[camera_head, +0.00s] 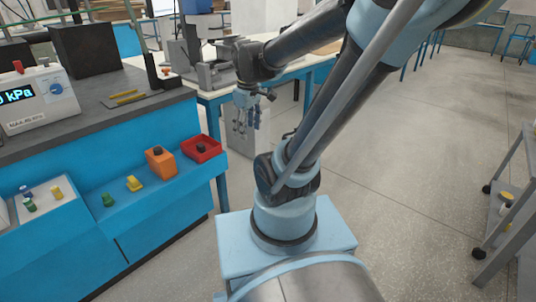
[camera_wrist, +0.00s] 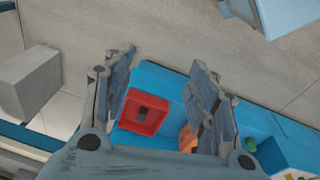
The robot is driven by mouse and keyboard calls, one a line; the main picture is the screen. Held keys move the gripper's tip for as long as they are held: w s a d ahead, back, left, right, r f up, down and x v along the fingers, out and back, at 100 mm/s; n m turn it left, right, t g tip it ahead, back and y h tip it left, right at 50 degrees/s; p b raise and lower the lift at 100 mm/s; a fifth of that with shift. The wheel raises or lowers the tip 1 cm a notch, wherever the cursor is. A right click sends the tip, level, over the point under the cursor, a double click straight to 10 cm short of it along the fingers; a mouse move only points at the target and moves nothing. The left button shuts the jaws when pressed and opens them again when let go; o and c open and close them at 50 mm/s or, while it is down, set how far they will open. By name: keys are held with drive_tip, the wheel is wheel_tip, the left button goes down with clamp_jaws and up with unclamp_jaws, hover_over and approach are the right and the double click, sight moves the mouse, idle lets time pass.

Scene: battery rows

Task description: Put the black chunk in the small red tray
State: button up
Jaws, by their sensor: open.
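The small red tray (camera_head: 213,155) sits at the right end of the blue bench's lower ledge. It also shows in the wrist view (camera_wrist: 155,126), between my fingers. A small dark chunk (camera_head: 201,149) lies inside the red tray; in the wrist view it is a dark block (camera_wrist: 142,113) on the tray floor. My gripper (camera_head: 246,122) is open and empty, above and to the right of the tray in the head view and apart from it. In the wrist view my gripper's fingers (camera_wrist: 165,58) are spread wide.
An orange box (camera_head: 162,168) with a dark item on top stands left of the tray; a finger partly hides it in the wrist view. Yellow (camera_head: 134,184) and green (camera_head: 108,200) pieces lie further left. A pressure gauge (camera_head: 38,97) stands on the bench.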

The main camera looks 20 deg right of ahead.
drive_tip(key=s+d+f+m, duration=0.5)
drive_tip(key=s+m, duration=0.3)
drive_tip(key=s, duration=0.2)
drive_tip(key=shift+f+t, duration=0.35)
drive_tip(key=shift+t, duration=0.05)
drive_tip(key=shift+s, duration=0.1)
